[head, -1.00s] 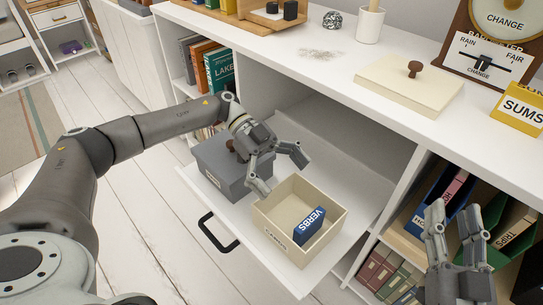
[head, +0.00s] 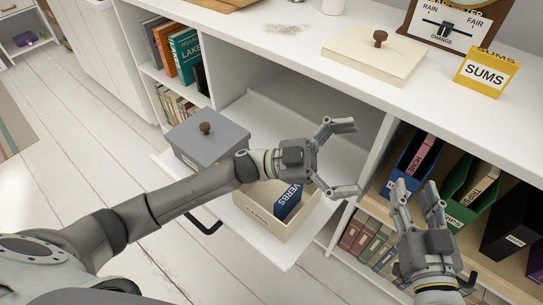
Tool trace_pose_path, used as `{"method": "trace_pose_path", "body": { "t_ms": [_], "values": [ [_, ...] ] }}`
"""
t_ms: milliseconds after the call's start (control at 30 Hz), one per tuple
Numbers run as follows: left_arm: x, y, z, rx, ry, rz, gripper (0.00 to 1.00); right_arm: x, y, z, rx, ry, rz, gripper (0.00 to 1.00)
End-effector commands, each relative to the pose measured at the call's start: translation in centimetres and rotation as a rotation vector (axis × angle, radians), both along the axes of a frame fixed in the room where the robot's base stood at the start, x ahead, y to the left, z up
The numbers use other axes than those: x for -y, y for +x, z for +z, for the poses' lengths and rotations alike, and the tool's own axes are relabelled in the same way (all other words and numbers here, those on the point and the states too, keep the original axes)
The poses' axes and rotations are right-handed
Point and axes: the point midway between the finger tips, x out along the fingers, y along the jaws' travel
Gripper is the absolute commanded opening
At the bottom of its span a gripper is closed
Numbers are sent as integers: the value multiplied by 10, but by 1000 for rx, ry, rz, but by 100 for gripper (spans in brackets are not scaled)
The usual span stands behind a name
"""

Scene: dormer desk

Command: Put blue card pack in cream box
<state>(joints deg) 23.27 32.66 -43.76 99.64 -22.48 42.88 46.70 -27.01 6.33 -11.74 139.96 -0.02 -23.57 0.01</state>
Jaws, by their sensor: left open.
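The blue card pack (head: 287,203), labelled VERBS, stands tilted inside the open cream box (head: 253,213), against its right part. The box sits on a pulled-out white shelf (head: 289,256), and my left arm hides its far left part. My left gripper (head: 345,158) is open and empty, above and to the right of the box, with its fingers pointing right. My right gripper (head: 417,187) is empty, its fingers apart and pointing up, in front of the file shelf at the right.
A closed grey box (head: 208,140) with a brown knob stands left of the cream box. A cream lid (head: 372,54) with a knob and a yellow SUMS box (head: 486,73) lie on the desktop. Upright files (head: 470,195) fill the right shelf.

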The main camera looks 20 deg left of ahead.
Motion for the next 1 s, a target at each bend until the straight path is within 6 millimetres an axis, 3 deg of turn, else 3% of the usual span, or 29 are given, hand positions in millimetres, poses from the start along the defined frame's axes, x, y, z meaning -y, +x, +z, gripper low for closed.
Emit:
{"method": "trace_pose_path", "body": {
  "t_ms": [100,233,367,500,700,1000],
  "values": [
    [1,1,24,-62,-147,230,100,0,0,0,1,0,0,40],
    [-26,10,31,-174,-216,503,100,0,0,0,1,1,0,40],
    [-69,11,17,-324,-199,757,100,0,0,1,2,1,0,40],
    [-112,-2,-11,-478,-114,954,100,0,0,1,2,1,1,40],
    [-144,-21,-38,-598,-6,1075,100,0,0,1,3,2,1,40],
    [-148,-24,-41,-612,13,1089,100,0,0,1,2,1,0,40]
  ]
}}
